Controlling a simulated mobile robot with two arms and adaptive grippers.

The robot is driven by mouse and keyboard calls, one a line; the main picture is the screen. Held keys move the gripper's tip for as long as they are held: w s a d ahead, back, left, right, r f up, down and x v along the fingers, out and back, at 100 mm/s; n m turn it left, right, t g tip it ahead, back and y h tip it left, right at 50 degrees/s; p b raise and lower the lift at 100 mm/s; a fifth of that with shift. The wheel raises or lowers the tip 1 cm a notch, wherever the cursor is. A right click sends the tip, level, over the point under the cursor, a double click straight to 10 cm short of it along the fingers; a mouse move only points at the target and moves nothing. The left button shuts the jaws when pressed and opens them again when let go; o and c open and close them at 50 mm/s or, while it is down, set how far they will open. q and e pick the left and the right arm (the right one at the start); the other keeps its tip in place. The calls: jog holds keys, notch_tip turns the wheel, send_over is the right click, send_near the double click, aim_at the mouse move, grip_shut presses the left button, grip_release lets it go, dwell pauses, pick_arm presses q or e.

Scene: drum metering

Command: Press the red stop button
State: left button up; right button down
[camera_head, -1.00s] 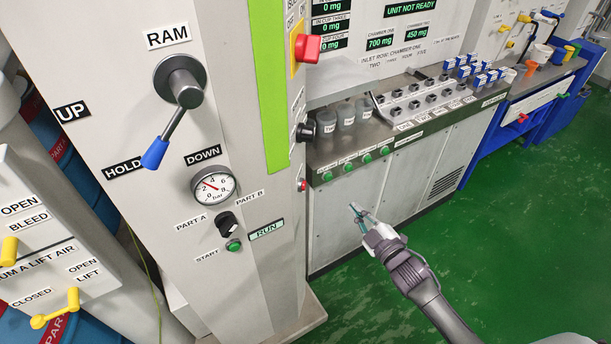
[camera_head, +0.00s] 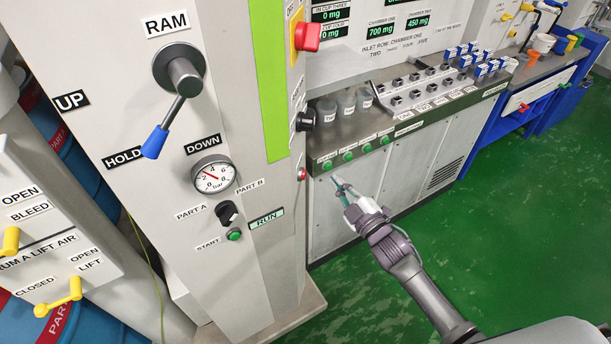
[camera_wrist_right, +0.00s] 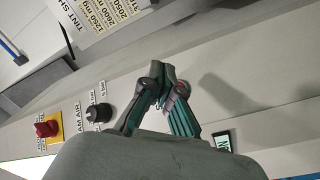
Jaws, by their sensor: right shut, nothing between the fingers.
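A small red button (camera_head: 302,174) is on the narrow right side of the tall grey cabinet in the head view, below a black knob. Its label is not readable. My right gripper (camera_head: 337,182) is shut and empty, with its tips to the right of the button and apart from it in the picture. In the right wrist view the shut fingers (camera_wrist_right: 165,75) are in front of the cabinet panel. A bit of red shows by one finger; I cannot tell whether it is the button. My left gripper is not in view.
A red switch on a yellow plate (camera_head: 294,45) is above the black knob (camera_head: 305,121) on the cabinet's side. A green start button (camera_head: 234,234) is on the front. A bench with green buttons (camera_head: 348,156) stands behind my gripper. Green floor (camera_head: 510,230) is clear at right.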

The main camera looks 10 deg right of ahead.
aim_at(304, 175)
jog(key=shift+w+a+b, duration=0.15)
jog(key=shift+w+a, duration=0.2)
jog(key=shift+a, duration=0.35)
jog(key=shift+w+a+b, duration=0.1)
jog(key=shift+w+a, duration=0.2)
jog(key=shift+a, duration=0.35)
jog(key=shift+w+a+b, duration=0.15)
jog(key=shift+w+a, duration=0.2)
jog(key=shift+a, duration=0.35)
jog(key=shift+w+a, duration=0.15)
jog(key=shift+a, duration=0.25)
jog(key=shift+w+a, duration=0.2)
jog(key=shift+a, duration=0.2)
dwell(0.5)
dwell(0.3)
jog(key=shift+s+d, duration=0.4)
jog(key=shift+d, duration=0.35)
